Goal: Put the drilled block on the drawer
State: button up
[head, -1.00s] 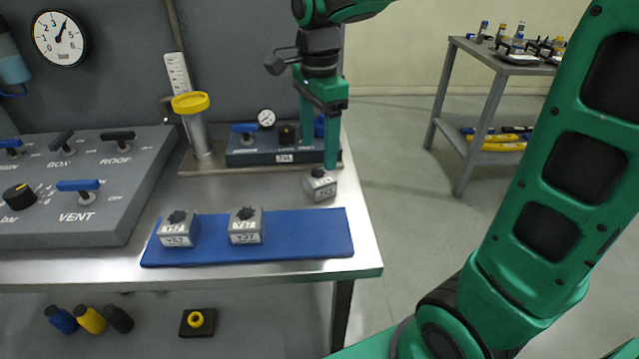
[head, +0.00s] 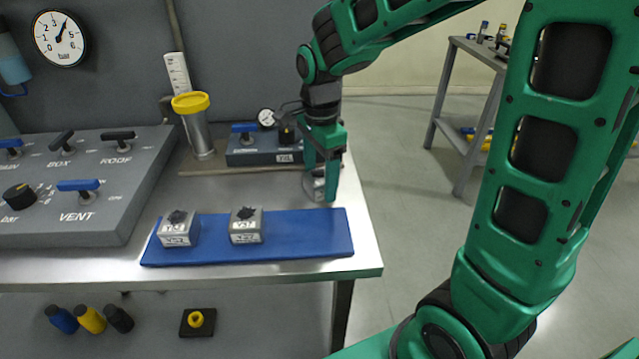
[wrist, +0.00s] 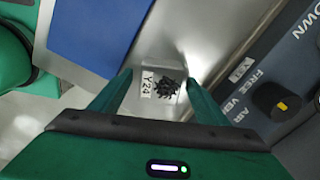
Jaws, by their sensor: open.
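A small grey metal block (head: 318,188) stands on the bench near its right edge. In the wrist view this block (wrist: 147,84) carries a white label reading Y24 and a dark, star-shaped feature on top. My gripper (head: 322,192) is open and lowered over it, one finger on each side; contact cannot be told. Two similar blocks, a left one (head: 178,238) and a right one (head: 245,236), sit on the blue mat (head: 305,235). I cannot tell which block is the drilled one. I cannot make out a drawer.
A grey valve panel (head: 110,225) fills the bench's left side. A cylinder with a yellow rim (head: 190,102) and a small dark control box (head: 255,153) stand behind the mat. The mat's right part is clear. A shelf table (head: 475,95) stands at right.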

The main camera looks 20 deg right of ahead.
aim_at(317, 178)
jog(key=c, duration=1.6)
jog(key=shift+s+a+r, duration=0.1)
jog(key=shift+a+r, duration=0.1)
jog(key=shift+r, duration=1)
jog(key=shift+s+a+r, duration=0.1)
jog(key=shift+a+r, duration=0.05)
jog(key=shift+r, duration=1.05)
jog(key=s+a+r, duration=0.1)
jog(key=a+r, duration=0.1)
jog(key=a, duration=0.1)
jog(key=s+a+r, duration=0.2)
jog(key=a, duration=0.1)
jog(key=s+a+r, duration=0.1)
jog(key=a+r, duration=0.1)
jog(key=a, duration=0.1)
jog(key=shift+s+a+r, duration=0.15)
jog(key=shift+s+a, duration=0.25)
